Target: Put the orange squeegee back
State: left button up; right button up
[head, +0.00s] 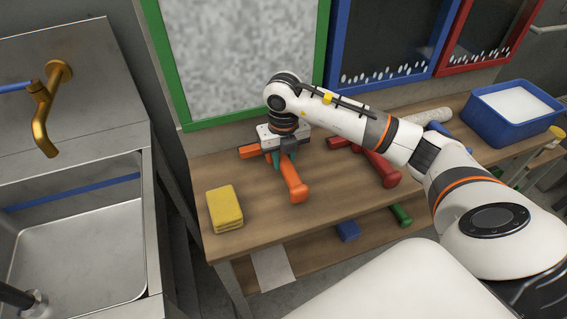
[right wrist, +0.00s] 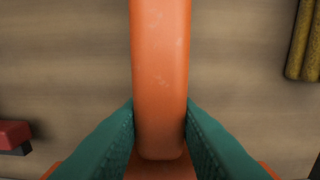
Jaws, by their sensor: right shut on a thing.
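The orange squeegee (head: 294,182) is at the left part of the wooden bench, its handle pointing toward the front edge. My right gripper (head: 282,161) comes down on it from above, and its wrist hides part of the squeegee's head. In the right wrist view the teal fingers (right wrist: 160,125) are shut on both sides of the orange handle (right wrist: 160,65). I cannot tell whether the squeegee touches the bench top or is just above it. My left gripper is not in view.
A yellow sponge (head: 224,209) lies left of the squeegee. A red squeegee (head: 381,168) lies to the right, partly behind my arm. A blue tub (head: 512,124) stands at the bench's far right. Framed panels, one green-edged (head: 172,82), stand behind. A steel sink (head: 75,225) is at left.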

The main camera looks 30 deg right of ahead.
aim_at(283, 157)
jog(key=shift+f, duration=1.15)
jog(key=shift+f, duration=0.2)
jog(key=o, duration=1)
jog(key=shift+c, duration=0.2)
jog(key=shift+r, duration=0.1)
notch_tip(283, 157, up, 12)
jog(key=shift+r+b, duration=0.15)
jog(key=shift+b, duration=0.2)
